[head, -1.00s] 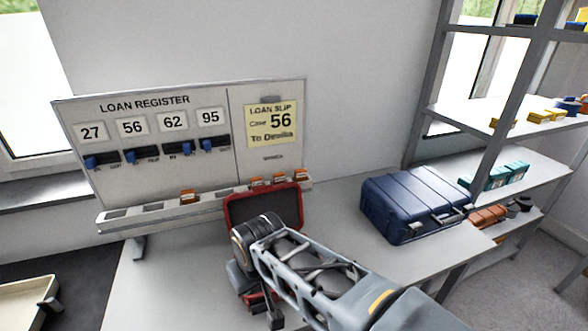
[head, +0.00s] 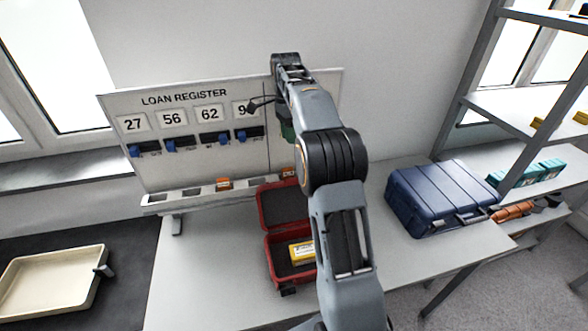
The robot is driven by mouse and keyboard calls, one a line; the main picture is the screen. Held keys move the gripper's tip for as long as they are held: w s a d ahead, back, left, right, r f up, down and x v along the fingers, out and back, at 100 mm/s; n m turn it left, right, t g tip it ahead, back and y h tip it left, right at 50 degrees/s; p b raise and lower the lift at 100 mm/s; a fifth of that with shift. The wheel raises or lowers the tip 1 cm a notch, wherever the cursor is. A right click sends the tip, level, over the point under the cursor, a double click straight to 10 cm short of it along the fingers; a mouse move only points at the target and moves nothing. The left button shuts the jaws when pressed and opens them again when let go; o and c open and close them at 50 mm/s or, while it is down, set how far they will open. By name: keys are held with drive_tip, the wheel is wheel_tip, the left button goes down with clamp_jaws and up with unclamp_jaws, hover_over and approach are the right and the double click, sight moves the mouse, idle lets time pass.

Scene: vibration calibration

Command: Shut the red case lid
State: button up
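The red case (head: 278,262) stands open on the table. Its lid (head: 284,205) is raised at the back, with the dark inner side facing me. A yellow box (head: 302,251) lies in the case; my arm covers its right end and part of the case. My gripper (head: 264,104) is high above and behind the case, in front of the register board, apart from the lid. Only a dark finger-like part shows left of my arm, so its opening is hidden. A small green patch (head: 287,129) shows beside my arm below it; I cannot tell what it is.
The loan register board (head: 190,125) stands behind the case, with an orange block (head: 223,184) on its ledge. A blue case (head: 440,197) is at right, near the shelf rack (head: 480,80). A cream tray (head: 50,285) is at left. The table left of the case is clear.

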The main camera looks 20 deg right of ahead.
drive_tip(key=m, duration=0.1)
approach(294, 181)
drive_tip(key=x, duration=0.8)
drive_tip(key=shift+w+d, duration=0.1)
drive_tip(key=shift+d, duration=0.1)
drive_tip(key=shift+c, duration=0.4)
drive_tip(key=shift+r, duration=0.1)
clamp_jaws()
